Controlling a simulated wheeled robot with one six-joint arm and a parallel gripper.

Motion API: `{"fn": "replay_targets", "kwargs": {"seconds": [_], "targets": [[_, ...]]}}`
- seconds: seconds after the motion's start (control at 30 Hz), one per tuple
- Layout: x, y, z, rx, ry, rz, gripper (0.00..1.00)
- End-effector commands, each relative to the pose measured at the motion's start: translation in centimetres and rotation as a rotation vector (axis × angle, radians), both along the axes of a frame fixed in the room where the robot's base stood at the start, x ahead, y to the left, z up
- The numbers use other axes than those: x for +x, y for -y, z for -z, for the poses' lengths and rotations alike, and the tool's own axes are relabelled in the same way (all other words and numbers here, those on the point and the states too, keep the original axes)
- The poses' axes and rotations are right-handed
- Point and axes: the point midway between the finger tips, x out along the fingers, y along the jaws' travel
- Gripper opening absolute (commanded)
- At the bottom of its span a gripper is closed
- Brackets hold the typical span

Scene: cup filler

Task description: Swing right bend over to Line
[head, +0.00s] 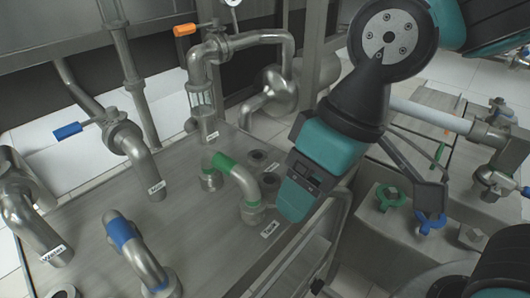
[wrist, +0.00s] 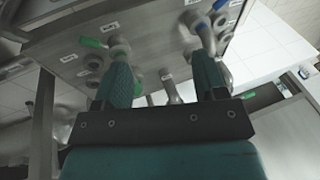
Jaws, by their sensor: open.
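The right bend (head: 235,175) is a steel pipe bend with a green band, standing on the steel panel (head: 110,225). Its near foot is beside the Tank label (head: 270,228). Its other foot is to the left and farther back. My gripper (wrist: 163,66) is open, its two teal fingers apart in the wrist view. A steel pipe (wrist: 170,85) shows between the fingers in the wrist view. I cannot read a Line label clearly.
A blue-banded bend (head: 130,245) stands at the panel's front left. Two dark round ports (head: 257,157) lie behind the green-banded bend. An orange-handled valve pipe (head: 205,50) rises at the back. Green (head: 390,195) and blue (head: 430,222) wing knobs sit on a block at right.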

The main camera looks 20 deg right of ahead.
Motion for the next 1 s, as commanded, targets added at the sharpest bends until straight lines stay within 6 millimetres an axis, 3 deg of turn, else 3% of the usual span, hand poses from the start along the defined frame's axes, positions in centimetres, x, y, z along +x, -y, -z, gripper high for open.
{"fn": "replay_targets", "kwargs": {"seconds": [0.17, 0.27, 0.4, 0.53, 0.73, 1.0], "targets": [[6.4, -0.7, -3.1, -0.037, -0.028, -0.008, 0.65], [11.3, -1.2, -4.4, -0.069, -0.05, -0.01, 0.65], [17.7, -2.3, -4.6, -0.115, -0.079, -0.007, 0.65], [22.0, -3.3, -3.8, -0.151, -0.098, -0.003, 0.65], [25.3, -4.1, -2.6, -0.179, -0.113, 0.001, 0.65], [25.3, -4.6, 0.3, -0.183, -0.119, 0.001, 0.65]]}}
